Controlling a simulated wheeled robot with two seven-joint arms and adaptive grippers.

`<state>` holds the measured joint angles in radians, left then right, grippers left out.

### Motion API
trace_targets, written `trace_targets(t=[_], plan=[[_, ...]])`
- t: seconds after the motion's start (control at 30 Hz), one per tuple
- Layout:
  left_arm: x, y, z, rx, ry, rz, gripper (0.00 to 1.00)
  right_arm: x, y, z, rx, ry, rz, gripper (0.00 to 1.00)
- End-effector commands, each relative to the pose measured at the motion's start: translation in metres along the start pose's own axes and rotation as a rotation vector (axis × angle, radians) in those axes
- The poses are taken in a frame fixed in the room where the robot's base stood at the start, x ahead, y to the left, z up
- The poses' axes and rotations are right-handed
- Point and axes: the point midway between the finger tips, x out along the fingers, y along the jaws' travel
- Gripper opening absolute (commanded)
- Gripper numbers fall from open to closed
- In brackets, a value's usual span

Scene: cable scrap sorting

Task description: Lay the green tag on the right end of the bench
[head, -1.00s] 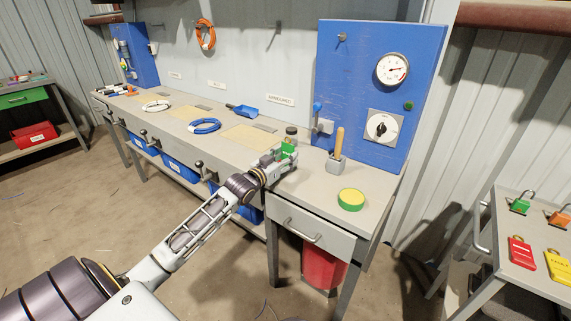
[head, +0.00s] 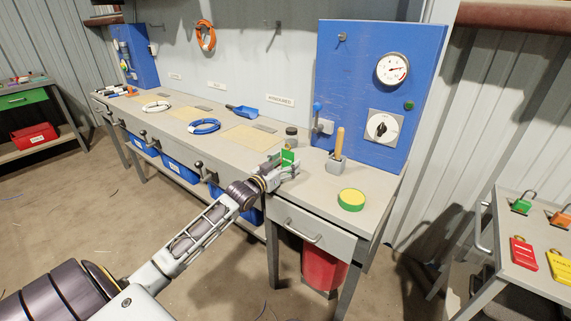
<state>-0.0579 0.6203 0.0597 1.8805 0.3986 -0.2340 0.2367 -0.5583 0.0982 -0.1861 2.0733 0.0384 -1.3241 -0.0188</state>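The green tag (head: 287,158) shows upright at the fingers of my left gripper (head: 288,168), over the right part of the grey bench (head: 312,196). The gripper appears shut on the tag, low over the bench top. The fingers hide part of the tag, and I cannot tell if its lower edge touches the bench. My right gripper is not in view.
A grey holder with a wooden-handled tool (head: 337,155) and a green-and-yellow round item (head: 351,199) stand on the right end. A dark-lidded jar (head: 291,134) stands behind the gripper. A blue panel (head: 365,60) rises at the back. Blue cable (head: 204,126) lies further left.

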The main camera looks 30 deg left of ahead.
Motion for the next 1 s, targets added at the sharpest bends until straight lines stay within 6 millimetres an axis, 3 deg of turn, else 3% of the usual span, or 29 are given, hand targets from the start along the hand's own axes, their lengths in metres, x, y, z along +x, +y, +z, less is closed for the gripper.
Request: trace_targets(t=[0.47,1.0], plan=[[-0.003,0.0,-0.002,0.0,-0.001,0.0,0.69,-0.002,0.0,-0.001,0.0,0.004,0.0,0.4],[-0.035,0.0,-0.003,0.0,-0.001,0.0,0.69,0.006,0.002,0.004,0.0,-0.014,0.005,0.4]])
